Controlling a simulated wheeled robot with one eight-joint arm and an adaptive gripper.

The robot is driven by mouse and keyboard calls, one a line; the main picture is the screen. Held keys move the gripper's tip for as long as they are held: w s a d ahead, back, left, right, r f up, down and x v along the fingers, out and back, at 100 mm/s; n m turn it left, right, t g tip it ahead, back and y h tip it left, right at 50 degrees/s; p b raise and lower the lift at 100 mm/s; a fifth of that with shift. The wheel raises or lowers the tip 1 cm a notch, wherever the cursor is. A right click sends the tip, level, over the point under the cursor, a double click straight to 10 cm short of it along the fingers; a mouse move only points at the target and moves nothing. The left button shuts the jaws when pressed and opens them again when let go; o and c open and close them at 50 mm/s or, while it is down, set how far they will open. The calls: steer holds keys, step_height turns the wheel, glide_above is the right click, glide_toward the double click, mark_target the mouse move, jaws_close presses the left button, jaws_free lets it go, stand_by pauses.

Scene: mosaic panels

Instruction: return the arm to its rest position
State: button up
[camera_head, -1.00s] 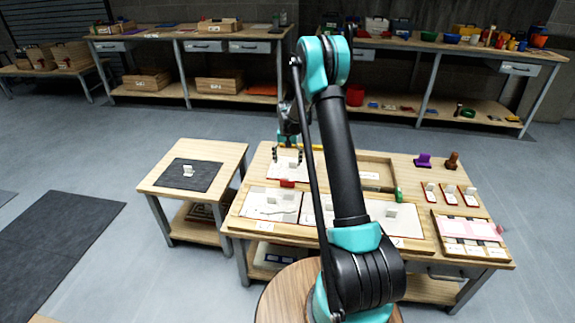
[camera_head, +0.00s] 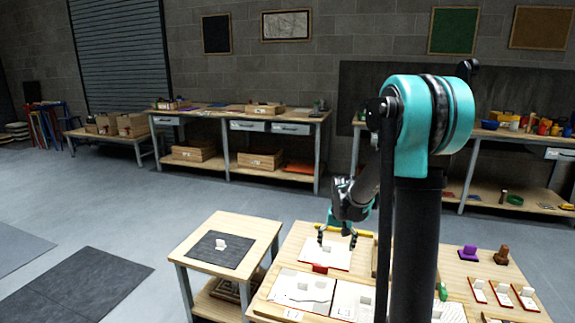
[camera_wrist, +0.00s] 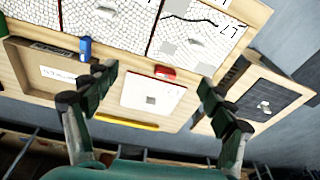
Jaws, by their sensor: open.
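My gripper (camera_head: 337,240) is open and empty above the worktable in the head view. In the wrist view my gripper (camera_wrist: 150,95) shows its two dark fingers spread wide with nothing between them. Below it lies a white panel (camera_head: 312,256) with a small light block on it; the same panel (camera_wrist: 163,88) shows in the wrist view. My arm rises in front of the table and hides part of it in the head view.
A small side table (camera_head: 262,228) with a dark mat (camera_head: 233,253) stands left. Mosaic panels (camera_head: 300,283), a red block (camera_head: 320,268), a purple piece (camera_head: 468,253) and a brown piece (camera_head: 500,255) are on the worktable. Shelved benches stand behind. Open floor lies left.

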steer(key=s+d+n+t, duration=0.1)
steer(key=s+n+t, duration=0.1)
steer(key=s, duration=2.3)
steer(key=shift+d+f, duration=0.35)
steer(key=shift+f, duration=0.05)
